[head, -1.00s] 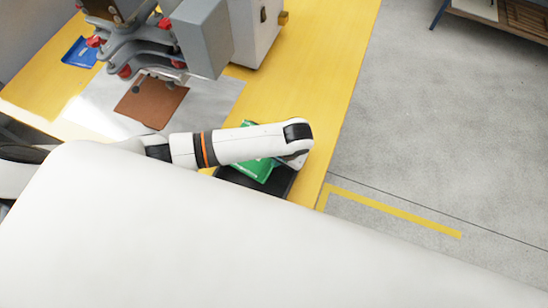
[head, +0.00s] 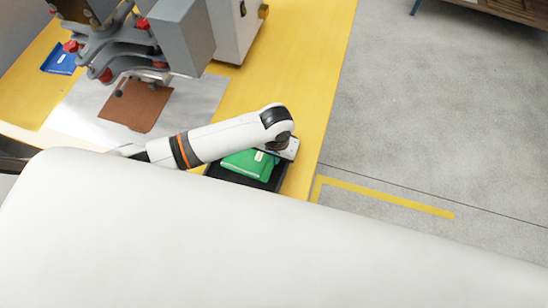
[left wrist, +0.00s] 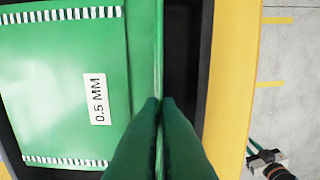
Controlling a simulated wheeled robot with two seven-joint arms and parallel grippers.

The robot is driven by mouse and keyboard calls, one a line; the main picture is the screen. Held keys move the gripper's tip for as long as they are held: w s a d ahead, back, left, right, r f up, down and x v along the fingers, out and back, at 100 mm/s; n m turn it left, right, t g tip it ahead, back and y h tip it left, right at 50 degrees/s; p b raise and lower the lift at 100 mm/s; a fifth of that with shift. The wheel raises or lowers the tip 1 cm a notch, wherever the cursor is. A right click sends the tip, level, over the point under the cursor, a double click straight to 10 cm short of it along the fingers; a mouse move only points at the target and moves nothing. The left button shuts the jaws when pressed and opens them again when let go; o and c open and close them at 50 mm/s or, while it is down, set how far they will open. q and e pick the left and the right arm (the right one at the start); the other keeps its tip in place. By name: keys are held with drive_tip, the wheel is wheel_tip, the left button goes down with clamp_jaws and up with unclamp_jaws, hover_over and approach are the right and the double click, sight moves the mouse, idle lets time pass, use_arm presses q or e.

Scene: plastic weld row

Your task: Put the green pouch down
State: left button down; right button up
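The green pouch (head: 247,164) is over a black tray (head: 214,172) on the yellow table. In the left wrist view the pouch (left wrist: 60,85) appears flat, with a "0.5 MM" label and striped edges. My left gripper (left wrist: 160,102) is at the pouch's right side there, fingertips close together. A thin upright green edge of the pouch runs between them, so it is shut on the pouch. Whether the pouch's underside touches the tray floor is hidden. In the head view my arm covers part of the pouch and the fingertips are hidden.
A grey machine with red knobs (head: 150,35) stands at the back over a silver sheet (head: 190,97) with a brown pad (head: 136,105). A blue item (head: 60,60) lies at far left. The table's right edge is close to the tray; grey floor lies beyond.

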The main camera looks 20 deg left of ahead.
use_arm(q)
drive_tip(key=shift+f, duration=1.75)
drive_tip(key=shift+f, duration=0.1)
drive_tip(key=c, duration=1.6)
unclamp_jaws()
drive_tip(key=shift+c, duration=0.2)
wheel_tip(320, 180, up, 12)
drive_tip(key=shift+r, duration=0.15)
